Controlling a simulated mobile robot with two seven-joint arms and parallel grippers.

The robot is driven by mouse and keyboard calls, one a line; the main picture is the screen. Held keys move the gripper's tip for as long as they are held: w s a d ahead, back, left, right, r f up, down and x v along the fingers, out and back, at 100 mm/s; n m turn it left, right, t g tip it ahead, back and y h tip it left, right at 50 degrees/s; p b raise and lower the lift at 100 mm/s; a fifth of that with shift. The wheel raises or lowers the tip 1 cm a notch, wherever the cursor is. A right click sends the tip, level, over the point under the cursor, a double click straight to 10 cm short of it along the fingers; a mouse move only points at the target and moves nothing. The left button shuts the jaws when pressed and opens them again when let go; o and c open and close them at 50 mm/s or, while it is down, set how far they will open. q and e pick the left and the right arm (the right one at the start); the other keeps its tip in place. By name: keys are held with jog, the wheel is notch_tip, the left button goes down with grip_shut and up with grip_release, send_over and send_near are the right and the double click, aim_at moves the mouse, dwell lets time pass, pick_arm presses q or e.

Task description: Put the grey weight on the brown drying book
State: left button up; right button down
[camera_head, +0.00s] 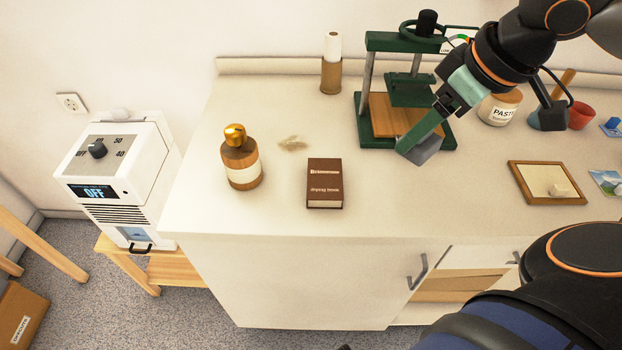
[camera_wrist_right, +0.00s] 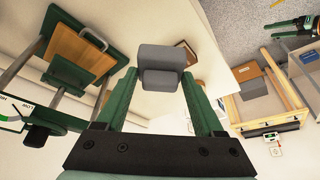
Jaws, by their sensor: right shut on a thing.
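The brown book (camera_head: 325,184) lies closed on the counter, left of the middle in the head view. Its edge also shows in the right wrist view (camera_wrist_right: 187,50), beyond the weight. My right gripper (camera_head: 408,150) is shut on the grey weight (camera_head: 424,151), above the counter in front of the green press. In the right wrist view the weight (camera_wrist_right: 160,66) sits between the green fingers. It is to the right of the book and apart from it. My left gripper is not in view.
A green press (camera_head: 383,103) with a wooden board stands behind my right gripper. A wooden bottle with a gold top (camera_head: 240,160) stands left of the book. A paste jar (camera_head: 499,108) and a wooden frame (camera_head: 546,183) are on the right. The counter around the book is mostly clear.

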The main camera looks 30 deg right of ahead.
jog(key=shift+w+a+f, duration=0.1)
jog(key=shift+a+f, duration=0.05)
jog(key=shift+a, duration=0.3)
jog(key=w+a+f+p, duration=0.1)
jog(key=w, duration=0.1)
jog(key=b, duration=0.2)
send_near(318, 172)
jog(key=shift+w+f, duration=0.15)
jog(key=shift+w, duration=0.2)
jog(key=shift+w+f, duration=0.25)
jog(key=shift+w+a+f, duration=0.2)
jog(key=shift+f, duration=0.05)
notch_tip(318, 172, down, 3)
jog(key=shift+w+a+f+b, duration=0.1)
jog(key=shift+f+b, duration=0.05)
jog(key=shift+b, duration=0.65)
jog(key=shift+f, duration=0.1)
jog(key=shift+c, duration=2.3)
grip_release()
jog(key=shift+f, duration=0.15)
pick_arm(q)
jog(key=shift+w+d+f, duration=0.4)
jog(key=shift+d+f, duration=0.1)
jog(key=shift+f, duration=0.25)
pick_arm(e)
jog(key=o, duration=0.4)
